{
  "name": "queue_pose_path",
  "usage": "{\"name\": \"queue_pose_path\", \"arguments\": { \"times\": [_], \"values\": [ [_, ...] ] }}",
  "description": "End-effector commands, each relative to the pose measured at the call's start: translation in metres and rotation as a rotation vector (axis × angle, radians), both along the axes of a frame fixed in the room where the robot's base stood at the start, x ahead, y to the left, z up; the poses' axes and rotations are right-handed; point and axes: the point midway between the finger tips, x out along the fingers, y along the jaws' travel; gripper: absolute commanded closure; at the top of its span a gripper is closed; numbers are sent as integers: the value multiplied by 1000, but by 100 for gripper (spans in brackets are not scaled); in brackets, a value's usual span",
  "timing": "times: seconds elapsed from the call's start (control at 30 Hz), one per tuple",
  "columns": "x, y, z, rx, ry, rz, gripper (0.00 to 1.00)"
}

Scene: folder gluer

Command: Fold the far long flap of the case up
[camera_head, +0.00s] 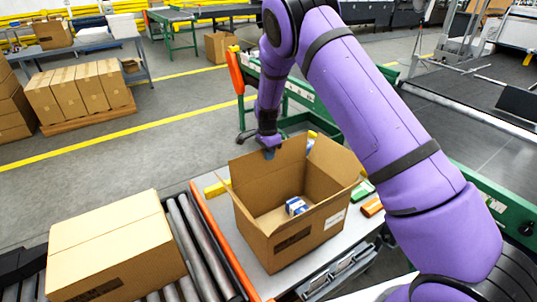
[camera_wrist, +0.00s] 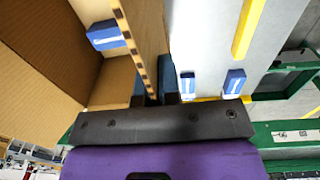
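The brown cardboard case (camera_head: 318,222) stands open on a pale table, with a small blue-and-white box (camera_head: 297,206) inside. Its far long flap (camera_head: 287,160) stands up at the back, roughly in line with the far wall. My gripper (camera_head: 269,154) points down at the top edge of this flap. In the wrist view the flap's corrugated edge (camera_wrist: 138,62) runs between my blue fingertips (camera_wrist: 153,86), which sit close on both sides of it. The small box inside also shows in the wrist view (camera_wrist: 105,35). The fingers' full contact is partly hidden by the flap.
A closed carton (camera_head: 115,250) lies on the roller conveyor (camera_head: 205,250) at left. Two blue boxes (camera_wrist: 187,83) (camera_wrist: 235,80) are outside the flap.

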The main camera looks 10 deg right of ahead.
Motion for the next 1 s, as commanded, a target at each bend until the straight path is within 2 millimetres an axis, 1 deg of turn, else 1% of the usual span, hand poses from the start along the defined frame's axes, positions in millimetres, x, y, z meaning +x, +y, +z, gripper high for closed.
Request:
{"name": "queue_pose_path", "arguments": {
  "times": [0.03, 0.33, 0.4, 0.43, 0.47, 0.77, 0.87, 0.97, 1.0],
  "values": [
    [-3, 1, -4, 0, 8, 2, 100],
    [-3, 1, -5, -1, 9, 2, 100],
    [-3, 1, -5, -1, 9, 2, 80],
    [-3, 1, -5, 0, 8, 2, 73],
    [-3, 1, -4, 0, 7, 2, 71],
    [-1, 1, 0, 0, 3, 1, 71],
    [0, 1, 8, 0, 0, 1, 71],
    [1, 1, 22, 1, 1, 1, 71],
    [1, 2, 30, 1, -1, 1, 71]
  ]
}}
